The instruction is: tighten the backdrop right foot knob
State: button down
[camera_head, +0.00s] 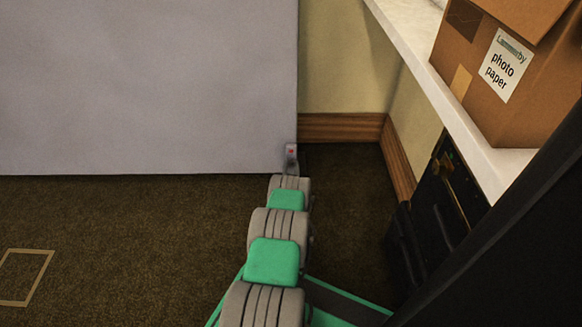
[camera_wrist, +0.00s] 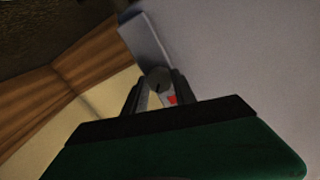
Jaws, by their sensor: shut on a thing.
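The backdrop (camera_head: 150,85) is a large pale grey panel at the left and centre of the head view. It fills the right of the wrist view (camera_wrist: 255,60). At its lower right corner is a small grey foot (camera_head: 291,153) with a red mark. In the wrist view the foot's grey bar (camera_wrist: 146,38) reaches up and left from a round dark grey knob (camera_wrist: 158,77). My gripper (camera_wrist: 159,84) is shut on this knob, one dark finger on each side. In the head view my arm hides the knob and gripper.
A white shelf (camera_head: 440,75) along the right wall carries a cardboard box (camera_head: 520,60) labelled photo paper. Dark equipment (camera_head: 445,200) stands below it. A wooden skirting board (camera_head: 340,128) runs behind the foot. Brown carpet (camera_head: 130,240) is clear at left, with a tan outline (camera_head: 45,252).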

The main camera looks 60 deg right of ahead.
jog(key=m, duration=0.7)
jog(key=shift+f+m, duration=0.1)
jog(key=shift+m, duration=0.3)
jog(key=m, duration=0.6)
jog(key=shift+s+y, duration=0.1)
jog(key=shift+y, duration=0.3)
jog(key=shift+m, duration=0.4)
jog(key=c, duration=1)
grip_release()
jog(key=p+v, duration=0.2)
jog(key=v, duration=0.2)
jog(key=p+v, duration=0.2)
jog(key=v, duration=0.1)
jog(key=shift+s+a, duration=0.2)
jog(key=shift+a, duration=0.1)
